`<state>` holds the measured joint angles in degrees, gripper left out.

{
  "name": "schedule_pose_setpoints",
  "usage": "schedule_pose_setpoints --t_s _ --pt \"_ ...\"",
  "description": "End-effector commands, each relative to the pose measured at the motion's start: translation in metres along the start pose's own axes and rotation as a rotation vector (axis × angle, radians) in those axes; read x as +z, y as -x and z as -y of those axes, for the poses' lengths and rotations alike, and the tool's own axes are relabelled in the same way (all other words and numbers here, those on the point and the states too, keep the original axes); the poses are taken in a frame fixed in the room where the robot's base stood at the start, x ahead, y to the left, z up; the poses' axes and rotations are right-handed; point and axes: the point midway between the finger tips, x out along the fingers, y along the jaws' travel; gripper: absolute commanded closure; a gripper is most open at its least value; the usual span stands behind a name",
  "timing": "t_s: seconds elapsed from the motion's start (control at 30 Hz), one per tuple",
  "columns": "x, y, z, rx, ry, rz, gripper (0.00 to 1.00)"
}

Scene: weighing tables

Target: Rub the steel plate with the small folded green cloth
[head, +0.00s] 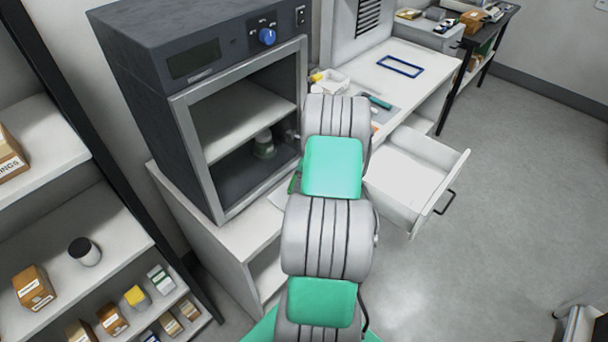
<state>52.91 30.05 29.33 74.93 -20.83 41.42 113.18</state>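My arm rises through the middle of the head view, and its end is hidden behind its own links. My gripper cannot be seen. A small green edge (294,182) shows just left of the arm, above the bench; I cannot tell whether it is the folded cloth. A flat pale grey sheet (387,117) lies on the white table right of the arm, partly hidden; I cannot tell whether it is the steel plate. A teal-handled tool (378,102) lies at this sheet.
A dark oven (184,110) stands open at left, with a small jar (264,145) inside. A white drawer (409,178) sticks out from the white table (419,67). A blue frame (400,66) lies on that table. Shelves (40,138) stand far left. The floor at right is mostly clear.

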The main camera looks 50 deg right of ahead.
Motion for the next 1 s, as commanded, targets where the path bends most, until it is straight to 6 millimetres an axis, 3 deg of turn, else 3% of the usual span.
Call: schedule_pose_setpoints --t_s 0.63,1.0 --pt "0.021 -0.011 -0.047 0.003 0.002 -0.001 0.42" --pt "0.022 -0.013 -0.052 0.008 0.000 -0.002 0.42"
